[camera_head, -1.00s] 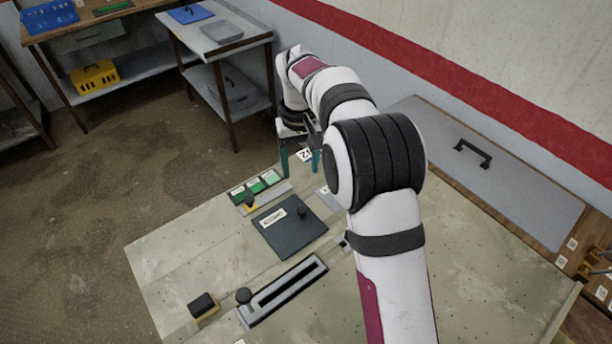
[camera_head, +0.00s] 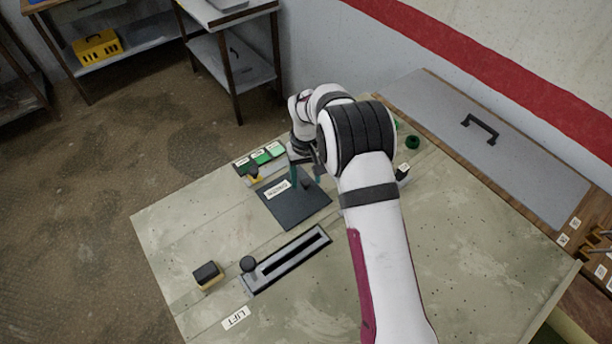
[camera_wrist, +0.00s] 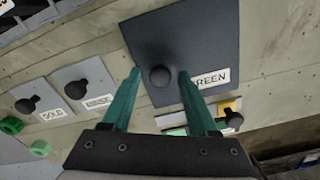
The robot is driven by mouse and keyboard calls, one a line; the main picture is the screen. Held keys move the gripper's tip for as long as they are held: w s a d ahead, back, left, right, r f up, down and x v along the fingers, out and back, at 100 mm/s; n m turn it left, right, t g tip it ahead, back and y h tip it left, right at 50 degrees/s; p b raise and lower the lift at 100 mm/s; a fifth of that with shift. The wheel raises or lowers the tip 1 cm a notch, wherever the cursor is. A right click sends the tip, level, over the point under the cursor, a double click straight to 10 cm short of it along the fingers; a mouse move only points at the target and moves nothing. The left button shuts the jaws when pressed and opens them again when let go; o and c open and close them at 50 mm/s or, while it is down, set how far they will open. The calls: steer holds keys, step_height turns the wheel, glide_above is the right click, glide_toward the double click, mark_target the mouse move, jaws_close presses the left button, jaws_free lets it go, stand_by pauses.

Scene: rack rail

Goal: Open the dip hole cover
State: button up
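A dark square plate (camera_head: 297,210) with a round black knob (camera_head: 307,183) and a white label lies on the bench; it looks like the dip hole cover and lies flat. In the wrist view the plate (camera_wrist: 205,40) fills the upper middle, and its label, partly behind a finger, ends in "REEN". My gripper (camera_wrist: 159,73) is open, with its two green fingers apart. The knob (camera_wrist: 160,77) shows between the fingertips, with a gap on each side. Whether the fingers are down at knob height is hard to tell. In the head view my gripper (camera_head: 306,180) is over the plate's far edge.
A slotted rail (camera_head: 290,262) with a round knob lies nearer, beside a "LIFT" label (camera_head: 236,318) and a black-topped block (camera_head: 207,275). Green tiles (camera_head: 260,157) and a yellow piece sit beyond the plate. Two small knobbed plates (camera_wrist: 85,88) lie left in the wrist view.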

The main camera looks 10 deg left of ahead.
jaws_close()
stand_by(1.2)
